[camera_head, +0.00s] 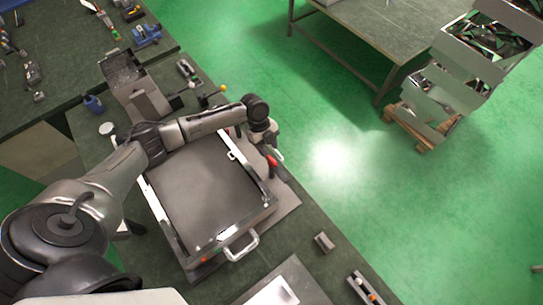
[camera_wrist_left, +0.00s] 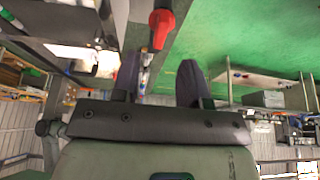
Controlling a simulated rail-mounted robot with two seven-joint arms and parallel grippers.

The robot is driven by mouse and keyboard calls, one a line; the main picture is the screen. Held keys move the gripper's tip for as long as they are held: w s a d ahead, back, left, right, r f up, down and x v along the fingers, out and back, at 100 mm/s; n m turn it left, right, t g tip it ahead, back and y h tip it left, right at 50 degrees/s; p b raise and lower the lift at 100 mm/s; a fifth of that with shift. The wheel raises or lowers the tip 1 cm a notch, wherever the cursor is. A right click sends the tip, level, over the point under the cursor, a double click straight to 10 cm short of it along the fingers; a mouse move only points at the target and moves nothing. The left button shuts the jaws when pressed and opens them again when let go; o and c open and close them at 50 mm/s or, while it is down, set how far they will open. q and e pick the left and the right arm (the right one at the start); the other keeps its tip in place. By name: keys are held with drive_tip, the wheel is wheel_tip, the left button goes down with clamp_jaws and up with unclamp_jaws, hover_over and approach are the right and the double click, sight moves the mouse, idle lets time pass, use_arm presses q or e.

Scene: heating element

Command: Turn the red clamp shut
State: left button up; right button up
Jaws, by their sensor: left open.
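The red clamp (camera_head: 271,161) has a red handle and sits at the right edge of a framed flat unit with a grey panel (camera_head: 205,188). In the left wrist view the red handle (camera_wrist_left: 161,24) stands out past the fingertips, roughly in line with the gap between them. My left gripper (camera_head: 272,146) is just beside the clamp; in the left wrist view its two dark fingers (camera_wrist_left: 158,70) are apart with no visible grip on the handle. I cannot tell whether they touch it. My right gripper is not in view.
The unit has a metal handle (camera_head: 242,246) at its front. A grey metal box (camera_head: 135,88) and a blue cup (camera_head: 93,104) stand behind it on the bench. A small block (camera_head: 324,242) lies to its right. Green floor (camera_head: 325,150) is open beyond the bench edge.

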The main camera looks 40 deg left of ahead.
sight(272, 160)
use_arm(q)
drive_tip(key=shift+p+x, duration=0.4)
drive_tip(key=shift+x, duration=2.5)
drive_tip(key=shift+c, duration=0.4)
clamp_jaws()
